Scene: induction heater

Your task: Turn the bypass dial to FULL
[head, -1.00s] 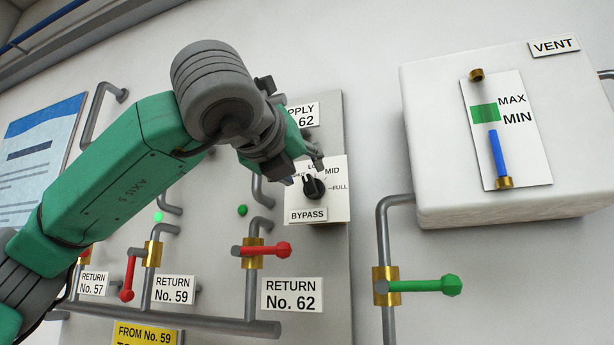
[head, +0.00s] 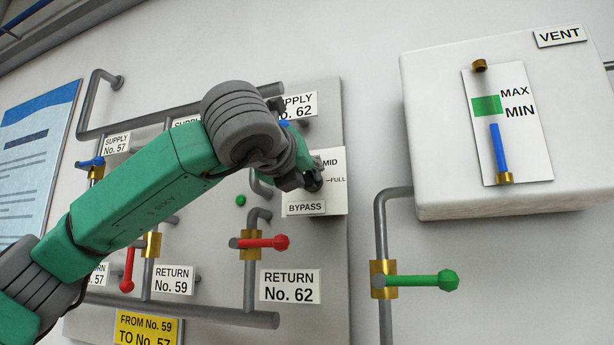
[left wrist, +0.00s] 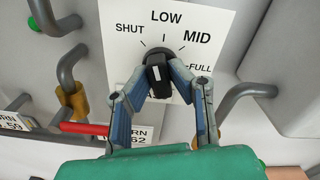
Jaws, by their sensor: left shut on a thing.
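The bypass dial is a black knob with a white mark. In the left wrist view the dial (left wrist: 157,70) is on a white plate (left wrist: 200,22) marked SHUT, LOW, MID and FULL. Its white mark points roughly up, near LOW; the exact angle is hard to tell. My left gripper (left wrist: 160,92) has its two fingers on either side of the dial, shut on it. In the head view the left gripper (head: 312,182) covers the dial and part of the bypass plate (head: 335,202). FULL shows to the right of it. My right gripper is not in view.
A red valve handle (head: 262,242) sits below and left of the dial. Grey pipes run beside the panel (head: 335,290). To the right are a white vent box (head: 440,150) and a green valve handle (head: 425,282). Bare wall lies between panel and box.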

